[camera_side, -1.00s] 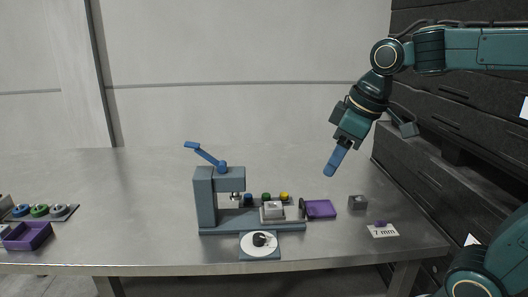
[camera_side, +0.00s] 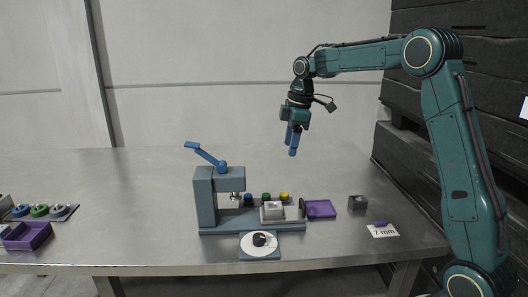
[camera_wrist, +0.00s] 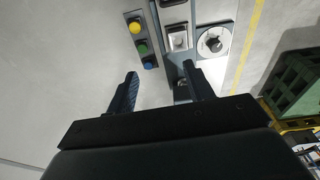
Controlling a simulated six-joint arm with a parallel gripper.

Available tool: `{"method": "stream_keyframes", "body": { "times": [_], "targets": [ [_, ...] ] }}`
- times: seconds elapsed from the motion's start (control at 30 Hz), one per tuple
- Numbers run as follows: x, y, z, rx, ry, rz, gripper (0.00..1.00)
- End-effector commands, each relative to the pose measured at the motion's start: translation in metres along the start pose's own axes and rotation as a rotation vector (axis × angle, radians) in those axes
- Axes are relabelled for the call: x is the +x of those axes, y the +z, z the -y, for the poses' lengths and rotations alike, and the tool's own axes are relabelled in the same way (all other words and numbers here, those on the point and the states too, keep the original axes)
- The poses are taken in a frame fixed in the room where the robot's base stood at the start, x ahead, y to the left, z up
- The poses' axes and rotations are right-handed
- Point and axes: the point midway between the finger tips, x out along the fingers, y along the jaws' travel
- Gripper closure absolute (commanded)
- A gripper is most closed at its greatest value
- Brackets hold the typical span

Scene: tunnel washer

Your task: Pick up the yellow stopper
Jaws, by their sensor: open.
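The yellow stopper (camera_side: 284,196) stands at the right end of a short row behind the grey press, beside a green stopper (camera_side: 266,197) and a blue stopper (camera_side: 248,199). In the wrist view the yellow stopper (camera_wrist: 135,27) is at the top of the row, above the green (camera_wrist: 142,47) and blue (camera_wrist: 148,62) ones. My gripper (camera_side: 292,148) is high above the table, over the row's right end and well clear of it. Its fingers also show in the wrist view (camera_wrist: 161,84), spread apart with nothing between them.
The grey press (camera_side: 206,200) with a blue lever stands left of the stoppers. A white block (camera_side: 272,211) and a white dial (camera_side: 260,245) are in front. A purple tray (camera_side: 321,209), dark cube (camera_side: 358,202) and "7 mm" card (camera_side: 383,231) lie to the right. The table behind is clear.

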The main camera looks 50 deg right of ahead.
Motion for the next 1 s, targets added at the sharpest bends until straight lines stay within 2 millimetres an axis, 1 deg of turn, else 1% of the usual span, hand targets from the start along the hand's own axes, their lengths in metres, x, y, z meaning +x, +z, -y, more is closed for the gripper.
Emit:
{"method": "stream_keyframes", "body": {
  "times": [0.03, 0.2, 0.3, 0.4, 0.53, 0.77, 0.87, 1.0],
  "targets": [
    [0.011, 0.004, -0.013, -0.021, -0.014, 0.006, 0.48],
    [0.039, 0.014, -0.044, -0.103, -0.048, 0.016, 0.48],
    [0.052, 0.020, -0.058, -0.141, -0.061, 0.019, 0.48],
    [0.060, 0.024, -0.065, -0.165, -0.071, 0.021, 0.48],
    [0.065, 0.026, -0.070, -0.180, -0.076, 0.021, 0.48],
    [0.068, 0.027, -0.070, -0.182, -0.077, 0.021, 0.48],
    [0.073, 0.026, -0.069, -0.182, -0.079, 0.021, 0.48],
    [0.089, 0.027, -0.068, -0.181, -0.080, 0.021, 0.48]
  ]
}}
